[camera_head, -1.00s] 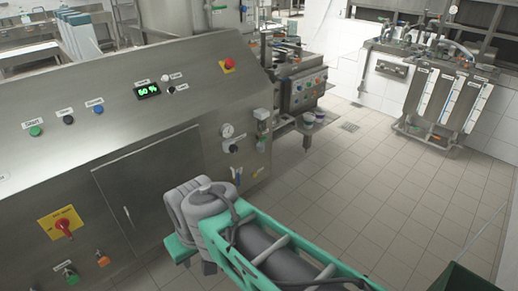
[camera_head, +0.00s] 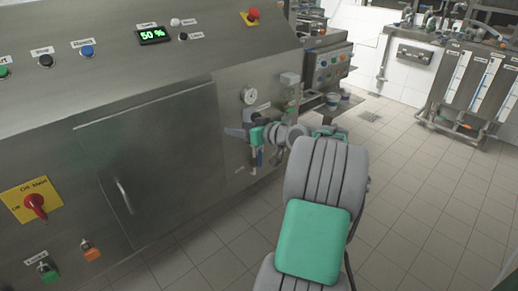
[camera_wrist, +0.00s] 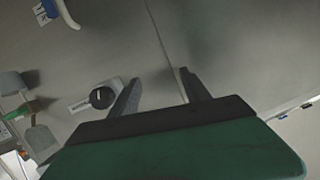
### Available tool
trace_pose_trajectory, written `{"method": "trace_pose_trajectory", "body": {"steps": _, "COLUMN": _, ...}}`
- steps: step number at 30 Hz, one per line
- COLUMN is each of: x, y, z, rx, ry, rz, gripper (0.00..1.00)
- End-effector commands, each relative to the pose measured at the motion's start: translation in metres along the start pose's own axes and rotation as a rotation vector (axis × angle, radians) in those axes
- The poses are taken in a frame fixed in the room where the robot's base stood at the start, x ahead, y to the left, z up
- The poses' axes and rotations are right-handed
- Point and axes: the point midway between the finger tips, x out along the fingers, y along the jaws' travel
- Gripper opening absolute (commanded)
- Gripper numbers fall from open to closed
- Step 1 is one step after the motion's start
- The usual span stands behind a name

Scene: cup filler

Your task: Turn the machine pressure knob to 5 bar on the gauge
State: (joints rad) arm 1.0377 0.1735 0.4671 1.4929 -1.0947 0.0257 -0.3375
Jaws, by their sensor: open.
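The round white pressure gauge (camera_head: 249,95) sits on the steel front of the machine in the head view; its needle is too small to read. In the wrist view a black knob (camera_wrist: 102,97) with a pale pointer mark and a label beside it sits on the panel. My gripper (camera_head: 236,133) is in front of the panel, below the gauge, and hides the knob in the head view. In the wrist view my gripper (camera_wrist: 160,76) is open and empty. The knob lies just left of its left finger, outside the gap between the fingers.
A blue-and-white fitting (camera_wrist: 60,12) and grey valve parts (camera_wrist: 38,140) flank the knob in the wrist view. A display reading 50 % (camera_head: 152,35), a red emergency button (camera_head: 252,14) and a yellow-backed red switch (camera_head: 36,204) are on the machine.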

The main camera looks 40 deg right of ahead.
Motion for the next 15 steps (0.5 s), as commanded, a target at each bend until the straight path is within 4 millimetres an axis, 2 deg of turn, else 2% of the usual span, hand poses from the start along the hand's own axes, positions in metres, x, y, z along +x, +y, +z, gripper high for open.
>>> {"method": "trace_pose_trajectory", "body": {"steps": 1, "x": -0.015, "y": 0.044, "z": 0.025, "rx": 0.010, "ry": 0.090, "rz": 0.028, "gripper": 0.55}}
{"method": "trace_pose_trajectory", "body": {"steps": 3, "x": -0.039, "y": 0.077, "z": 0.025, "rx": 0.010, "ry": 0.195, "rz": 0.047, "gripper": 0.55}}
{"method": "trace_pose_trajectory", "body": {"steps": 4, "x": -0.047, "y": 0.086, "z": 0.025, "rx": 0.009, "ry": 0.227, "rz": 0.052, "gripper": 0.55}}
{"method": "trace_pose_trajectory", "body": {"steps": 6, "x": -0.059, "y": 0.097, "z": 0.021, "rx": 0.006, "ry": 0.273, "rz": 0.059, "gripper": 0.55}}
{"method": "trace_pose_trajectory", "body": {"steps": 8, "x": -0.058, "y": 0.099, "z": 0.017, "rx": 0.005, "ry": 0.288, "rz": 0.058, "gripper": 0.55}}
{"method": "trace_pose_trajectory", "body": {"steps": 15, "x": -0.017, "y": 0.100, "z": 0.004, "rx": 0.004, "ry": 0.286, "rz": 0.055, "gripper": 0.55}}
